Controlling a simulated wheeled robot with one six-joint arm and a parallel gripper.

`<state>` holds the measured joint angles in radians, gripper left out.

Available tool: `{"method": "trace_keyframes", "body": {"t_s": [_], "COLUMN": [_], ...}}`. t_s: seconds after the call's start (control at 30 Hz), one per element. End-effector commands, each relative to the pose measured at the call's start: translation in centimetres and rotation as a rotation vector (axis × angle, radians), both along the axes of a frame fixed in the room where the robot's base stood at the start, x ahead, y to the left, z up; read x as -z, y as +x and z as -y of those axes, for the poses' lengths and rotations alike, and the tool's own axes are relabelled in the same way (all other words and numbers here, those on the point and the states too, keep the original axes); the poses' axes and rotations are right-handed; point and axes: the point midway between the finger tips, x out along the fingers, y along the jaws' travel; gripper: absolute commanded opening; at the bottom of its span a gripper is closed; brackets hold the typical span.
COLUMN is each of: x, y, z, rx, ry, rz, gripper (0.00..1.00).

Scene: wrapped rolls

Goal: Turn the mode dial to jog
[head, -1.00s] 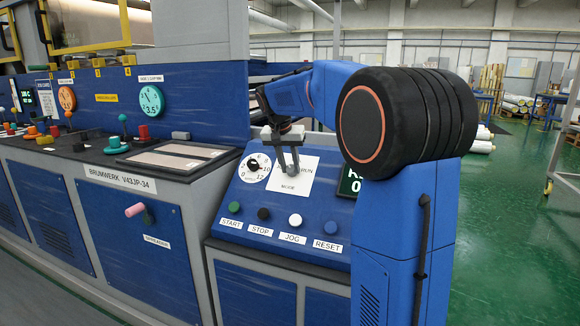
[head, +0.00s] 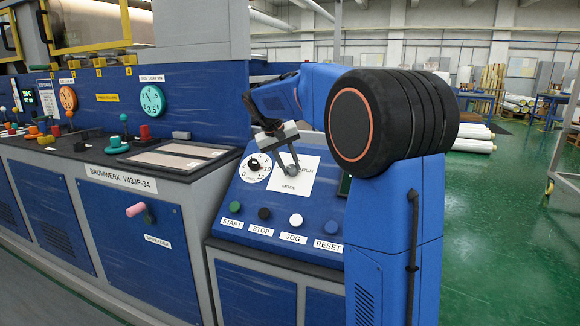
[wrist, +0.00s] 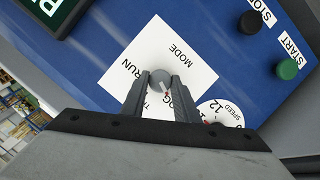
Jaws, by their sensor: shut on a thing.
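The mode dial (wrist: 160,76) is a small grey knob with a red pointer mark, on a white card (wrist: 188,58) marked MODE and RUN. My gripper (wrist: 160,84) is shut on the dial, one finger on each side. In the wrist view the red mark points down and slightly right, close to a label ending in "OG" that is partly hidden by the right finger. Another label, starting with "T", is mostly hidden between the fingers. In the head view my gripper (head: 289,168) is tilted over the card, and its fingers hide the dial.
A white speed dial (head: 255,168) sits left of the card. Below are the green START (head: 235,207), black STOP (head: 264,213), white JOG (head: 295,220) and blue RESET (head: 328,227) buttons. A dark display (wrist: 50,12) lies at the card's other side.

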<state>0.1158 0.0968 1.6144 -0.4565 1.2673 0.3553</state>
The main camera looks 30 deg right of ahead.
Motion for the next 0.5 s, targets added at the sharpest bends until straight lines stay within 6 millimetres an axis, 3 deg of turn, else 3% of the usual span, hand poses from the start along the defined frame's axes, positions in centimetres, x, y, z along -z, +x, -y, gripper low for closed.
{"method": "trace_keyframes", "body": {"t_s": [0.33, 0.37, 0.4, 0.43, 0.5], "x": [-0.03, -0.03, -0.03, -0.03, -0.03], "y": [0.02, 0.02, 0.02, 0.02, 0.01], "z": [-0.03, -0.03, -0.03, -0.03, -0.02], "rx": [-0.005, -0.005, -0.004, -0.004, -0.004], "ry": [-0.002, -0.002, -0.002, -0.002, -0.002], "rz": [-0.002, -0.002, -0.001, -0.001, -0.001], "gripper": [0.05, 0.3, 0.4, 0.46, 0.46]}}
